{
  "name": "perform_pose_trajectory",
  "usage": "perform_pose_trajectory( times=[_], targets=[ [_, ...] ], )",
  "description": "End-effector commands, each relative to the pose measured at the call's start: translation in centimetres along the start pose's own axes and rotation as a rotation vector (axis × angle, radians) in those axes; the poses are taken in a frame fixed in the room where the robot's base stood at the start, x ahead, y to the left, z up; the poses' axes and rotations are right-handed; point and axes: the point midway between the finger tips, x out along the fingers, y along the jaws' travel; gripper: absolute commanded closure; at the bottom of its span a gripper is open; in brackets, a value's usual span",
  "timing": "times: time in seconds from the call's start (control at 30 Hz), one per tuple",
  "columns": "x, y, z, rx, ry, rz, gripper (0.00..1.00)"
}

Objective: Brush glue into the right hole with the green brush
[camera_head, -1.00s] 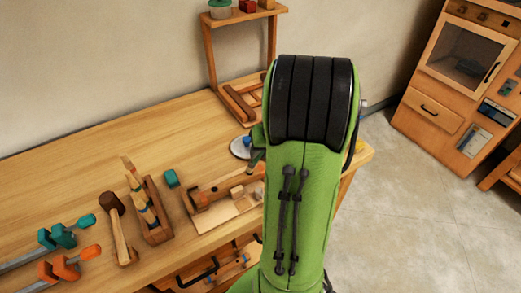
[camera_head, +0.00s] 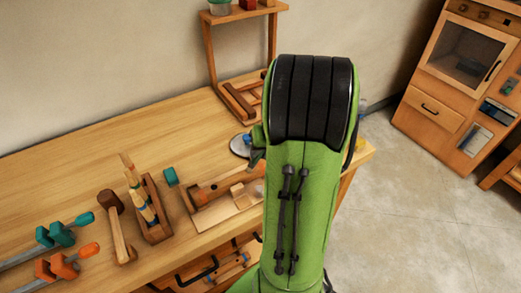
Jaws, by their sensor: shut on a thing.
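My green arm with its black joint cover fills the middle of the head view and hides my gripper and whatever it holds. A small dark green shape shows at the arm's left edge; I cannot tell whether it is part of my arm or the green brush. A brown wooden piece (camera_head: 212,190), perhaps the bark seat, lies on a pale board (camera_head: 209,219) near the table's front edge, its right end partly behind my arm. No hole can be made out. A white round dish with a blue thing (camera_head: 239,147) stands behind it, partly covered by my arm.
On the table (camera_head: 120,150) at the left lie a mallet (camera_head: 120,240), a wooden rack with tools (camera_head: 157,228), teal clamps (camera_head: 62,233) and orange clamps (camera_head: 65,266). A wooden shelf (camera_head: 212,60) stands at the back. The table's back left is clear.

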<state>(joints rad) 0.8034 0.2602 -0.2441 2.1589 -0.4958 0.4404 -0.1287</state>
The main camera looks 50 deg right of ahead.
Motion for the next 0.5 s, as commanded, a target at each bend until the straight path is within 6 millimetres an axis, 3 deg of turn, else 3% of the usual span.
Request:
perform_pose_trajectory(
  times=[0.33,0.5],
  targets=[
    [-0.1,0.0,0.0,0.001,0.000,0.002,1.00],
    [-1.3,-0.3,-0.5,0.001,0.000,0.001,1.00]
  ],
)
